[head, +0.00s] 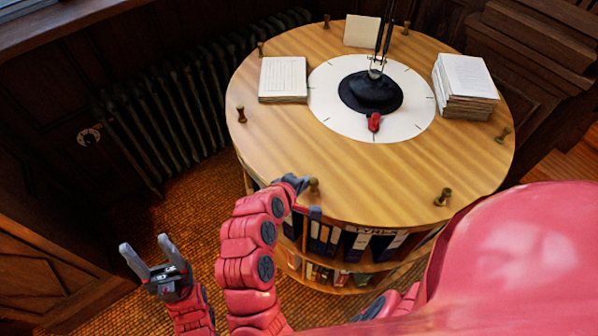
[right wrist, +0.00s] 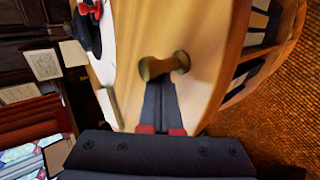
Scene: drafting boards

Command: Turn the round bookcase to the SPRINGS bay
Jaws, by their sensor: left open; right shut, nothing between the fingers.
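The round bookcase (head: 280,150) has a wooden top with brass knobs around its rim and shelves of binders (head: 325,238) below. A white disc (head: 330,110) with tick marks lies in its middle, with a red pointer (head: 374,122) at its front edge. No SPRINGS label is readable. My right gripper (head: 303,184) is shut and empty at the near rim, beside a brass knob (head: 314,185). In the right wrist view, its fingertips (right wrist: 160,88) reach that knob (right wrist: 163,67); whether they touch it I cannot tell. My left gripper (head: 148,255) is open and empty, left of the bookcase.
A black lamp (head: 370,92) stands on the disc. Paper stacks lie on the top at left (head: 283,79) and right (head: 466,85), with a card (head: 361,31) at the back. A dark radiator (head: 165,120) stands behind at left. Other rim knobs stick up.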

